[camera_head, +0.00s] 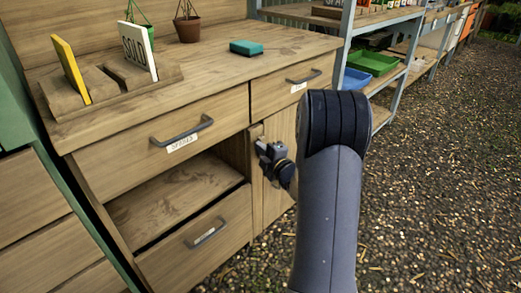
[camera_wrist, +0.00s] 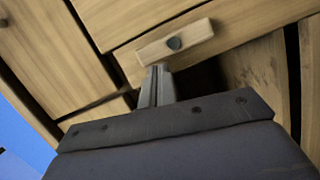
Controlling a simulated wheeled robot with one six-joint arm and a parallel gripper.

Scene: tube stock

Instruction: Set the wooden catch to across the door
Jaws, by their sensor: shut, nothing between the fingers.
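The wooden catch (camera_wrist: 190,37) is a short pale bar with a dark round screw at its middle. In the wrist view it lies lengthwise along a narrow wooden post (camera_wrist: 238,28), roughly parallel to the panel seam beside it. Only a small part of the catch (camera_head: 256,131) shows in the head view, behind my gripper. My gripper (camera_wrist: 157,70) is shut and empty, its tips close to the catch's left end in the wrist view; I cannot tell whether they touch. In the head view my gripper (camera_head: 269,152) is in front of the cabinet door (camera_head: 286,128), which looks closed.
Above are two handled drawers (camera_head: 182,137) (camera_head: 305,82). An open compartment (camera_head: 175,195) lies left of the post, above a lower drawer (camera_head: 207,236). The bench top (camera_head: 210,65) holds a teal block (camera_head: 246,47), a pot (camera_head: 187,29) and a sign holder (camera_head: 110,93). Gravel floor lies right.

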